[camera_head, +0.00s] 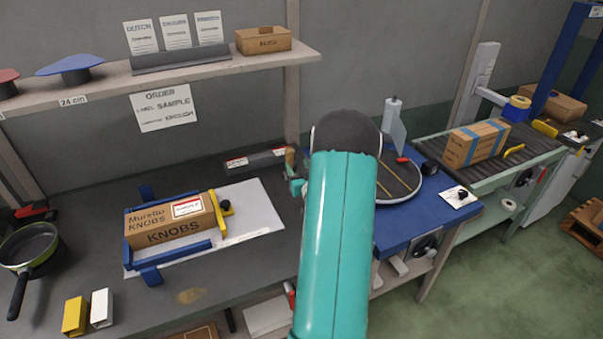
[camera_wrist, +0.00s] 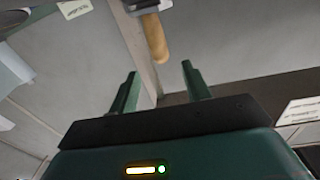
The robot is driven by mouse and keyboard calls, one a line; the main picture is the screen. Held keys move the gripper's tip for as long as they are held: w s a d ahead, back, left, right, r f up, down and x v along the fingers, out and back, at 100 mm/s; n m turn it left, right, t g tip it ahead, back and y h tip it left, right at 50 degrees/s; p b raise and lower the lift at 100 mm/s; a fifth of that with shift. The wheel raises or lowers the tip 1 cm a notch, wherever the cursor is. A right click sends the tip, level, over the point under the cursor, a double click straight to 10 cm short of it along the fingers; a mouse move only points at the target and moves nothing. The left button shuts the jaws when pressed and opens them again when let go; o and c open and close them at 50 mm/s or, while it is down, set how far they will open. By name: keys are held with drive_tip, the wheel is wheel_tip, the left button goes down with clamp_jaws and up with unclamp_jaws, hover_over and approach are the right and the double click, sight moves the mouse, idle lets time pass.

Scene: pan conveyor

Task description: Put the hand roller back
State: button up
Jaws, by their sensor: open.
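A wooden handle (camera_wrist: 155,40), which looks like the hand roller's, shows in the wrist view. It joins a pale and dark part at the top edge of the picture; the roller head is not clear. My gripper (camera_wrist: 161,82) is open, with its two green fingers apart and nothing between them. The handle's end lies just beyond the fingertips, roughly in line with the gap. In the head view my teal arm hides most of the gripper; a small teal part (camera_head: 297,186) shows left of the arm, close below a small tan piece (camera_head: 290,156) that may be the handle.
A knobs carton (camera_head: 165,232) sits in a blue-railed jig on the bench. A grey labelled block (camera_head: 255,160) lies at the bench's back. A blue table with a round turntable (camera_head: 405,182) stands right, then a conveyor with a taped carton (camera_head: 475,143). A pan (camera_head: 28,245) is far left.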

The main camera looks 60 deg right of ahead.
drive_tip(key=w+a+r+n+g+y, duration=0.1)
drive_tip(key=w+a+r, duration=0.1)
drive_tip(key=a+r, duration=0.45)
drive_tip(key=w+a+r+n+g+y, duration=0.1)
drive_tip(key=w+a+r+g+y, duration=0.15)
drive_tip(key=a, duration=0.75)
drive_tip(key=w+a+r+n+g+y, duration=0.1)
drive_tip(key=w+a+r, duration=0.1)
drive_tip(key=a+r, duration=0.45)
drive_tip(key=s+a+r+n+g+y, duration=0.1)
drive_tip(key=s+a, duration=0.6)
drive_tip(key=a, duration=0.3)
drive_tip(key=s+a+r+n+g+y, duration=0.1)
drive_tip(key=s+a+g+y, duration=0.1)
drive_tip(key=s+a, duration=0.5)
drive_tip(key=s+a+n+g+y, duration=0.2)
drive_tip(key=s+a, duration=0.5)
drive_tip(key=a, duration=0.5)
drive_tip(key=shift+a+r, duration=0.4)
drive_tip(key=shift+y, duration=0.25)
